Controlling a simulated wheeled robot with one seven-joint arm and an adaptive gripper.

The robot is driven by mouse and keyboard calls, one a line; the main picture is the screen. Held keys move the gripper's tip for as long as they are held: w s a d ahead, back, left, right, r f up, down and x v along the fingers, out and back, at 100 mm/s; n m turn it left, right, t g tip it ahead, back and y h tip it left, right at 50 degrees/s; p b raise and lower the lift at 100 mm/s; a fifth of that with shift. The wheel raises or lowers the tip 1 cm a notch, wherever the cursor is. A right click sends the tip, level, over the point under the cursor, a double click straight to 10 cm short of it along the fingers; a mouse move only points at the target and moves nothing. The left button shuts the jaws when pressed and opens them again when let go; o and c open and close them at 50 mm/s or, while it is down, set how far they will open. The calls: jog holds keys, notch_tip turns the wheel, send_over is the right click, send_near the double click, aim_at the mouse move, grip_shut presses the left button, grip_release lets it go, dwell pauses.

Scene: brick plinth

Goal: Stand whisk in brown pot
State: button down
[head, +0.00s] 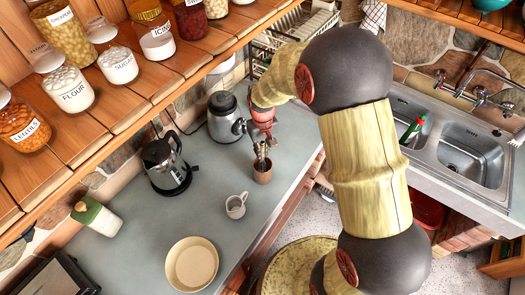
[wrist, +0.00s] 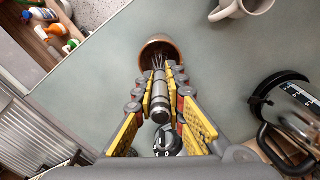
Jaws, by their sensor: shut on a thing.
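The brown pot (head: 262,173) stands on the grey-green counter, directly below my gripper (head: 262,146) in the head view. In the wrist view the pot (wrist: 147,47) lies just beyond the fingertips. My gripper (wrist: 159,78) is shut on the whisk (wrist: 160,100), with a finger on each side of its metal handle. The whisk's wire end points at the pot and overlaps its mouth in the wrist view. I cannot tell how deep the wires reach. The fingers hide much of the whisk in the head view.
A white mug (head: 236,205) and a cream bowl (head: 192,264) stand nearby on the counter (head: 222,172). The counter's edge is close on the pot's right.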

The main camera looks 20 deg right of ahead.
jog(key=c, duration=1.8)
grip_release()
jog(key=shift+o, duration=0.2)
jog(key=shift+r, duration=0.15)
notch_tip(320, 180, up, 12)
jog(key=shift+f, duration=0.1)
jog(key=s+m+t+b, duration=0.1)
jog(key=s+t+b, duration=0.4)
jog(key=s+b, duration=1.2)
jog(key=s, duration=0.5)
jog(key=shift+f+t, duration=0.25)
jog(key=shift+t, duration=0.05)
